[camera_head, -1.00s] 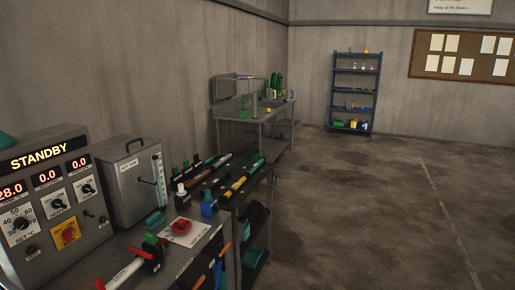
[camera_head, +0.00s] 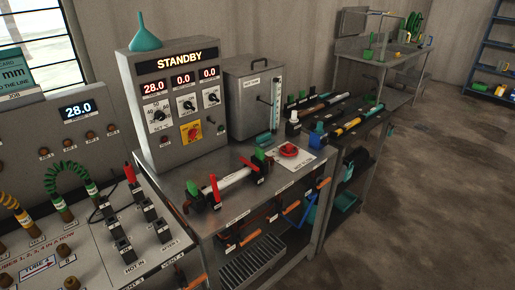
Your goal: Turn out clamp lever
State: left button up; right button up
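A clamp fixture with a pale tube (camera_head: 236,180) lies across the front of the metal bench (camera_head: 203,222). A red lever (camera_head: 214,188) stands upright at its left end, by a black clamp block with a green cap (camera_head: 192,188). Another green cap (camera_head: 260,154) tops the block at the right end, with more red beside it. No label shows which one is the clamp lever. Neither of my grippers is in view.
A control box (camera_head: 174,132) reading STANDBY and a grey tank (camera_head: 248,95) stand behind the fixture. A red handwheel (camera_head: 289,150) sits on a white plate at right. A white hose panel (camera_head: 95,250) adjoins at left. The floor (camera_head: 420,210) at right is clear.

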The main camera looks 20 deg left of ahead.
aim_at(214, 185)
jog(key=u, duration=1.05)
